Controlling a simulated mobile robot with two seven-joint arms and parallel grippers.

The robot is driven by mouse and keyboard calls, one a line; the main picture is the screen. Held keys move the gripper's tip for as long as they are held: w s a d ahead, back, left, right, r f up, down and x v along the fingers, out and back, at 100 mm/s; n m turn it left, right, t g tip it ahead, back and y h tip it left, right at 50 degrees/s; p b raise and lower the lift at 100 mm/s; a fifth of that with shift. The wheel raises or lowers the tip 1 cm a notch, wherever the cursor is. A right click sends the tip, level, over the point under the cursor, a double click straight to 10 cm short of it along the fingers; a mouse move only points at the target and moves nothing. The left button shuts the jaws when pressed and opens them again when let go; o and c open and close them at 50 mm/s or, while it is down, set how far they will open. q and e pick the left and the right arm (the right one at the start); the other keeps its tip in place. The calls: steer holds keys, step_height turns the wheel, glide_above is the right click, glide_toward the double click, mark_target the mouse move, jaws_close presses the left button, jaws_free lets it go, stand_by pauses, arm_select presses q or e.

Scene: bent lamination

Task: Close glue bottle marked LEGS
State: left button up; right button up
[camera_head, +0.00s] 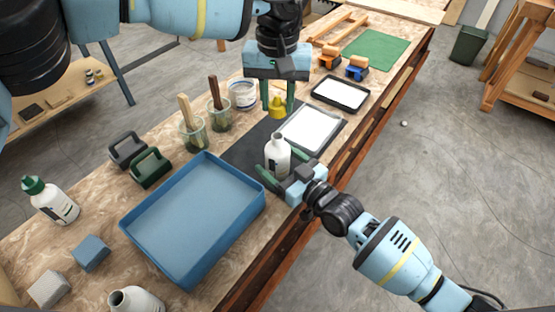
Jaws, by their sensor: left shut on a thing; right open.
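A white bottle (277,158) with an open neck stands upright at the near edge of the dark mat; I cannot read any marking on it. My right gripper (279,170) is open, with its fingers on either side of the bottle's lower body. My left gripper (278,104) is shut on a yellow cap (278,108) and holds it beyond the bottle's neck, apart from it. A second white bottle (135,300) without a cap shows at the bottom edge, partly cut off. A white bottle with a green cap (52,202) stands at the far left.
A blue tray (190,272) fills the near left bench. Brush cups (193,134), a white tub (242,94) and two dark handled blocks (150,167) stand behind. A white-filled tray (311,128) lies right of the bottle, with a black tray (340,94) farther off.

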steer(key=shift+w+a, duration=0.15)
steer(key=shift+c, duration=0.5)
steer(key=c, duration=1.4)
arm_select(q)
glide_above(278, 136)
steer(key=shift+f, duration=2.5)
steer(key=shift+f, duration=0.9)
steer(key=shift+f, duration=0.55)
arm_select(e)
jaws_close()
arm_select(q)
steer(key=m, duration=0.6)
steer(key=shift+m, duration=0.3)
